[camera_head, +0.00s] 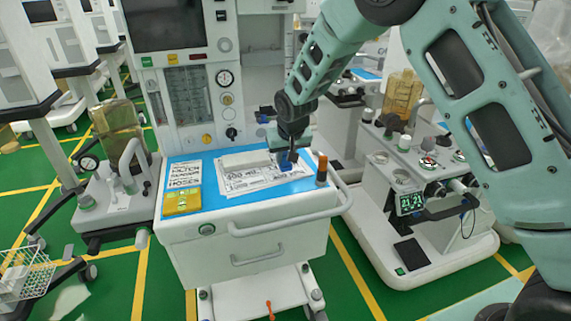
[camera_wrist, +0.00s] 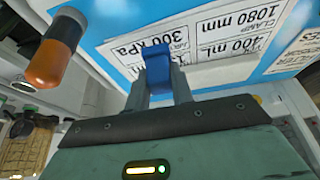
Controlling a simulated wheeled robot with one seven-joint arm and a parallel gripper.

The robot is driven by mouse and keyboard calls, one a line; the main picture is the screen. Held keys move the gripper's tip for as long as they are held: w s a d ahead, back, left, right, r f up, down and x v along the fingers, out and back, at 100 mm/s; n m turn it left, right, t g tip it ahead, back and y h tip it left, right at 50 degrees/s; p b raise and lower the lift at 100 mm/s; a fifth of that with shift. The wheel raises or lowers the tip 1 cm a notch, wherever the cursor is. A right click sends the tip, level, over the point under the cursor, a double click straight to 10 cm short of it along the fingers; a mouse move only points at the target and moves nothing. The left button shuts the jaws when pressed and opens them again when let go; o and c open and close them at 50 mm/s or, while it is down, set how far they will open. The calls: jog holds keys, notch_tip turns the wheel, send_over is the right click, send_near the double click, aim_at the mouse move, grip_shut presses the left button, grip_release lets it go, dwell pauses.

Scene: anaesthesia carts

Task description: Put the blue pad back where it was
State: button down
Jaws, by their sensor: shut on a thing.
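The blue pad (camera_head: 286,163) is a small dark-blue block held between the fingers of my gripper (camera_head: 290,152), over the printed white sheets on the cart top. In the wrist view the pad (camera_wrist: 157,66) sits between the two fingertips (camera_wrist: 158,80), which are shut on it. Printed sheets (camera_wrist: 215,35) with large black text lie beyond it. My gripper points down at the right half of the cart's light-blue top (camera_head: 222,204). I cannot tell whether the pad touches the sheets.
An orange and black cylinder (camera_head: 322,171) stands close to the right of my gripper, also in the wrist view (camera_wrist: 55,50). A yellow box (camera_head: 182,202) and a white block (camera_head: 245,160) are to the left. The cart's front handle (camera_head: 285,224) borders the top.

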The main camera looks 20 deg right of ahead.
aim_at(286, 165)
jog(key=shift+f, duration=1.5)
jog(key=shift+f, duration=0.1)
jog(key=c, duration=1.2)
grip_release()
